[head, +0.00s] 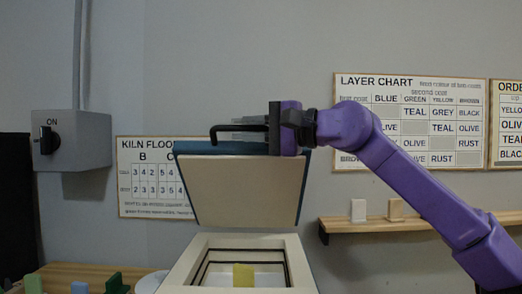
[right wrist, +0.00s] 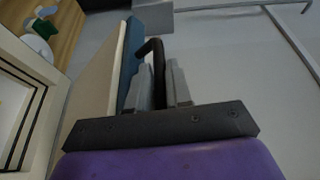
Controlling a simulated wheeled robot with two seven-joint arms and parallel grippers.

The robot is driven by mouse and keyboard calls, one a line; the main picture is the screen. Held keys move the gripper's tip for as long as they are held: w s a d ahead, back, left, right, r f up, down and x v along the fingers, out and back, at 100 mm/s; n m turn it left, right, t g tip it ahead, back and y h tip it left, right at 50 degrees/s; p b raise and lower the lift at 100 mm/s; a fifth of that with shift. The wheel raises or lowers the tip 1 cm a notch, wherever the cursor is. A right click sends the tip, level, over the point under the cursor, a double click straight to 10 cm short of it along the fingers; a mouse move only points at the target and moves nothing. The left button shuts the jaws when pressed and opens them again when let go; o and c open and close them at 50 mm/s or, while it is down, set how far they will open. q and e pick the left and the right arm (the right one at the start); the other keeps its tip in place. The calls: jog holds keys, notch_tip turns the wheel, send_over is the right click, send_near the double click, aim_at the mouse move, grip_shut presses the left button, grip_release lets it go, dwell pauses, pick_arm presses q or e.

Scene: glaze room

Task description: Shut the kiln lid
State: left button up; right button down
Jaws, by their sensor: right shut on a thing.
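The kiln lid (head: 245,188) stands raised and tilted back above the kiln (head: 188,268), its pale inner face toward me and blue outer edge on top. Its black handle (head: 220,128) sticks out along the top edge. My right gripper (head: 252,122) is shut on the handle. In the right wrist view the handle (right wrist: 158,52) passes between the two grey fingers of the gripper (right wrist: 162,85), beside the lid (right wrist: 132,65). A yellow tile (head: 243,275) shows inside the open kiln. My left gripper is not in view.
A wall switch box (head: 72,140) marked ON hangs at the left. A shelf (head: 385,225) with two small tiles is on the right wall. Small coloured pieces (head: 115,284) and a white round dish (head: 152,282) are on a wooden table (head: 85,271) left of the kiln.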

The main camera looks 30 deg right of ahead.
jog(key=s+a+f+n+y+b, duration=0.1)
jog(key=s+a+f+n+b, duration=0.1)
jog(key=f+b, duration=0.4)
jog(key=s+a+f+n+y+b, duration=0.1)
jog(key=s+f+n+b, duration=0.3)
jog(key=f, duration=0.7)
jog(key=s+a+f+n+y+b, duration=0.2)
jog(key=s+a+f+n+b, duration=0.1)
jog(key=s+f+b, duration=0.3)
jog(key=shift+s+a+f+n+b, duration=0.35)
jog(key=shift+f+n+b, duration=0.15)
jog(key=shift+f+b, duration=1.15)
jog(key=shift+r, duration=0.2)
jog(key=c, duration=1.1)
grip_release()
jog(key=shift+w, duration=0.1)
